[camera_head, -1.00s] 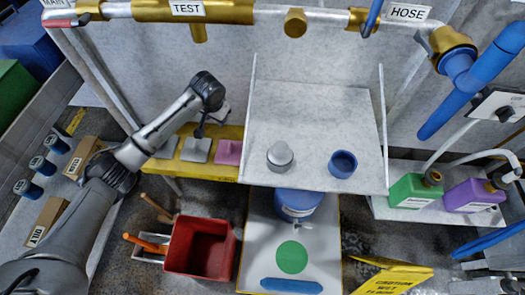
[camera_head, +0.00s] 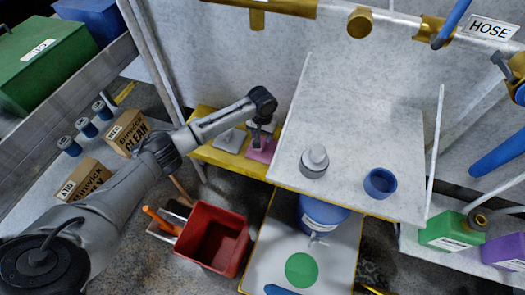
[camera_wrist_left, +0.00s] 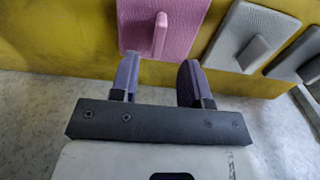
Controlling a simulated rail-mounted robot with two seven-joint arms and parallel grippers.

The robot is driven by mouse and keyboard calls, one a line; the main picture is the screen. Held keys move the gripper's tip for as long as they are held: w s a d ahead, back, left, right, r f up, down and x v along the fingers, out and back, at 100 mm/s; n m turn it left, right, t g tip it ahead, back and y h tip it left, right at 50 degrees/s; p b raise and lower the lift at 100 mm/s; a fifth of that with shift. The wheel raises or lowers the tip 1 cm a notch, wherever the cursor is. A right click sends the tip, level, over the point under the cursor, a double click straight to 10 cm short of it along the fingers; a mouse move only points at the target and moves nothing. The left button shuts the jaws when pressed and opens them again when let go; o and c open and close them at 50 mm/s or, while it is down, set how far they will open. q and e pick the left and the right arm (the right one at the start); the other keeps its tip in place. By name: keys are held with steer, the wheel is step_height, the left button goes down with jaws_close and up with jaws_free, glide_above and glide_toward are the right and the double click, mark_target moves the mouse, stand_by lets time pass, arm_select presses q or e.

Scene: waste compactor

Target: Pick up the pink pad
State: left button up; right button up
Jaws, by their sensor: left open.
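The pink pad (camera_head: 264,153) lies on the yellow shelf (camera_head: 205,151), at the right end of the visible pads and beside the white tray. In the left wrist view the pink pad (camera_wrist_left: 178,20) shows at the top, with a raised pink grip (camera_wrist_left: 160,36) on it. My left gripper (camera_head: 258,138) is over the pink pad in the head view and partly covers it. In the left wrist view my left gripper (camera_wrist_left: 158,70) is open and empty. Its fingers are spaced wider than the raised grip and appear short of it. My right gripper is out of view.
Grey pads (camera_head: 231,140) share the shelf. The white tray (camera_head: 345,150), holding a grey-capped container (camera_head: 314,162) and a blue cup (camera_head: 380,183), stands close on the right. A red bin (camera_head: 212,238) is below. Boxes (camera_head: 127,132) stand at left.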

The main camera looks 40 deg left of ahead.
mark_target(263, 143)
arm_select(q)
steer(key=shift+w+f+b, duration=0.1)
steer(key=shift+f+b, duration=1.65)
steer(key=shift+f, duration=1.25)
steer(key=shift+r, duration=0.1)
jaws_close()
